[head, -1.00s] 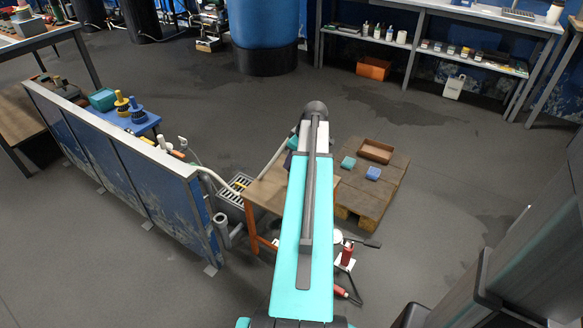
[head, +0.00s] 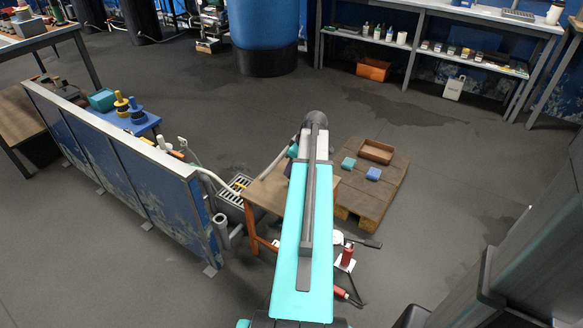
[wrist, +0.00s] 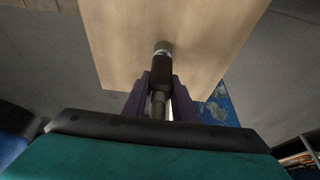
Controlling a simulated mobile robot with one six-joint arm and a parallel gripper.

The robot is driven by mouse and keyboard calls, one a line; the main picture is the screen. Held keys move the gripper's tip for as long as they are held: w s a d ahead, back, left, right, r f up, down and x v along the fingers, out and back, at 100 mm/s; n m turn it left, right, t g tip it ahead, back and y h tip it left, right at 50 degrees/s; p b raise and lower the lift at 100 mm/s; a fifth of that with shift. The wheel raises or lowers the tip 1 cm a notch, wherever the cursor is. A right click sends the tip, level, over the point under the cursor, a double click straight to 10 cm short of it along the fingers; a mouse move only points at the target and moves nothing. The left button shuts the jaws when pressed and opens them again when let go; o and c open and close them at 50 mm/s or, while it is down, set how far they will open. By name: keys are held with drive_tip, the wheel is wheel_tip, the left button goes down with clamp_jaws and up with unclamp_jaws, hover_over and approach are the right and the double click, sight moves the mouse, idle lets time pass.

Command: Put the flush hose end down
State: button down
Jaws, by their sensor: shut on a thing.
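In the wrist view my gripper (wrist: 161,90) is shut on the flush hose end (wrist: 162,70), a dark cylinder with a pale metal tip. The tip points away from the wrist, toward a light wooden surface (wrist: 165,25). I cannot tell whether it touches that surface. A small wooden table (head: 263,192) shows there, partly behind my arm.
A wooden pallet (head: 385,190) with a brown tray (head: 376,151) and small boxes stands right of my arm. A red tool lies by the table. Open floor lies further right.

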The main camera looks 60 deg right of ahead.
drive_tip(key=c, duration=1.5)
unclamp_jaws()
drive_tip(key=shift+o, duration=0.2)
drive_tip(key=p+v, duration=0.2)
drive_tip(key=v, duration=1)
drive_tip(key=shift+w+a+r, duration=0.1)
